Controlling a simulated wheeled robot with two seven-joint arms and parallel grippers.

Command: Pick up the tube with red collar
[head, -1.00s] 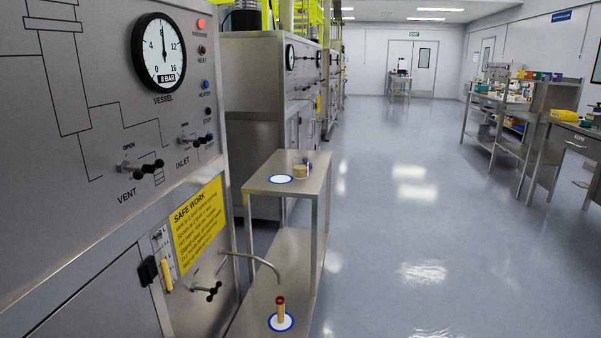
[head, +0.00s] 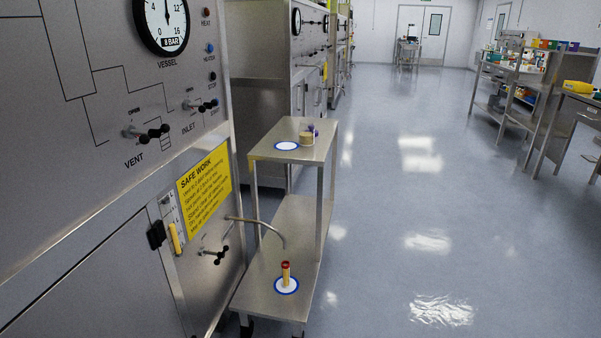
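The tube with red collar (head: 286,274) stands upright on a white disc with a blue rim (head: 287,286). The disc lies on the lower shelf of a steel trolley (head: 262,262), near its front end. A thin bent spout (head: 262,222) comes out of the vessel panel and ends just above and behind the tube in the picture. The tube is yellowish with a red top. Neither of my grippers is in view.
The vessel panel (head: 120,180) with its gauge, valve handles and yellow sign (head: 204,187) fills the left side. The trolley's upper shelf (head: 312,152) holds a second blue-rimmed disc (head: 286,146) and a small tan item (head: 306,138). Open floor (head: 410,200) lies to the right, with benches (head: 560,110) beyond.

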